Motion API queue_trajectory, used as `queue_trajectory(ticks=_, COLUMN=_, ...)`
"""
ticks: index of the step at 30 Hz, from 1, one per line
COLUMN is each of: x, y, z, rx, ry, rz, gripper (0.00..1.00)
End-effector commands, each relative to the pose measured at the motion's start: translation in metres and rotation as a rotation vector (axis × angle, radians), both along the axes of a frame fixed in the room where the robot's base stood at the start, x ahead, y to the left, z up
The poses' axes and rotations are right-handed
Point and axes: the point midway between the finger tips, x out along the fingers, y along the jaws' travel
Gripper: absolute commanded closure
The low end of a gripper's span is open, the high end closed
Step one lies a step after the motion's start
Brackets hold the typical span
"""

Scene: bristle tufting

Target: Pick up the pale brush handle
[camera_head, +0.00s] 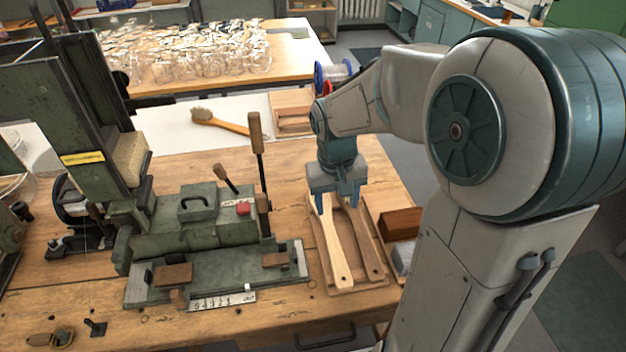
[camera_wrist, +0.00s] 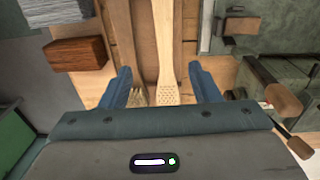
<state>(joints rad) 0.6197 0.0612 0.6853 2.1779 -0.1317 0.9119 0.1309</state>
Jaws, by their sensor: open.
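The pale brush handle (camera_head: 336,248) lies in a wooden tray (camera_head: 357,288) on the bench. A browner brush (camera_head: 366,248) lies beside it on the right. In the wrist view the pale handle (camera_wrist: 164,45) ends in a wider head with small holes, and the brown brush (camera_wrist: 119,45) shows bristles at its end. My gripper (camera_head: 337,203) points down over the far end of the tray. Its two blue fingers (camera_wrist: 160,78) are apart, with the pale handle's head and the bristles between them. I cannot tell the height of the fingertips above the handle.
A green metal machine (camera_head: 195,240) with upright levers (camera_head: 255,135) stands left of the tray. A reddish wood block (camera_head: 402,222) and a grey block (camera_head: 403,257) sit close on its right. Another brush (camera_head: 220,122) lies behind on a white surface.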

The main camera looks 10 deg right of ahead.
Motion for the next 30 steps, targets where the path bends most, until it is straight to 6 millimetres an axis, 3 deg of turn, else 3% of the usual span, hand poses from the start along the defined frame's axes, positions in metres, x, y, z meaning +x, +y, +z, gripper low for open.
queue_trajectory(ticks=7, x=0.022, y=0.002, z=-0.012, rx=0.063, ry=0.014, rz=0.002, gripper=0.44)
queue_trajectory(ticks=19, x=0.023, y=0.004, z=-0.081, rx=0.067, ry=0.016, rz=0.006, gripper=0.44)
queue_trajectory(ticks=30, x=0.024, y=0.001, z=-0.112, rx=0.067, ry=0.015, rz=0.005, gripper=0.44)
